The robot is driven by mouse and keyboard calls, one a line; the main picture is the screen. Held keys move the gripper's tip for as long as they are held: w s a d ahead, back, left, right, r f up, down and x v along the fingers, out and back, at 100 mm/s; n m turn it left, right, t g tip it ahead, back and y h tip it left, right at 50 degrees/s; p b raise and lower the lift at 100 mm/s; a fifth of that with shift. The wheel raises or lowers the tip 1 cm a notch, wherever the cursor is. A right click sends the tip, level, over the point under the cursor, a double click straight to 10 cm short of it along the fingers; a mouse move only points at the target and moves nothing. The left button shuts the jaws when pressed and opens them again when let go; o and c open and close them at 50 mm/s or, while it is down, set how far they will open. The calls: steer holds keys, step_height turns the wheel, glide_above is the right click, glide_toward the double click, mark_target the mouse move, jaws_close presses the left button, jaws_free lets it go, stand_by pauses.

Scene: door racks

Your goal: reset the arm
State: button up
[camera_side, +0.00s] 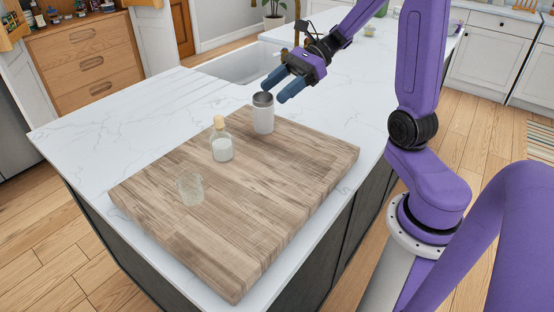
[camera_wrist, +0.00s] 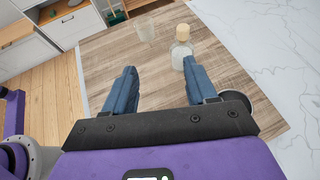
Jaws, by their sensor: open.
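My gripper (camera_side: 283,85) is purple with blue fingers. It is over the far end of the wooden board, close above and behind the white cup with a dark rim (camera_side: 263,114). In the wrist view the two fingers of my gripper (camera_wrist: 158,78) are spread apart with nothing between them. The cup's dark rim shows beside the right finger in the wrist view (camera_wrist: 237,100); most of the cup is hidden there.
A wooden board (camera_side: 255,210) lies on the white marble counter (camera_side: 95,150). It holds a corked bottle with white contents (camera_side: 222,145) and a clear glass (camera_side: 190,188). A sink (camera_side: 240,62) lies behind. The board's front right is clear.

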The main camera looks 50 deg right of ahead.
steer(key=s+a+f+n+g+h, duration=0.1)
steer(key=s+a+f+n+h, duration=0.1)
steer(key=s+n, duration=0.5)
steer(key=s+a+f+n+g+h, duration=0.1)
steer(key=s+n+h, duration=0.4)
steer(key=n, duration=1)
steer(key=s+a+f+n+g+h, duration=0.2)
steer(key=s+a+f+n+h, duration=0.1)
steer(key=s+n, duration=0.8)
steer(key=a+n+h, duration=0.1)
steer(key=a, duration=0.1)
steer(key=shift+a+f+h, duration=0.3)
steer(key=shift+a, duration=0.05)
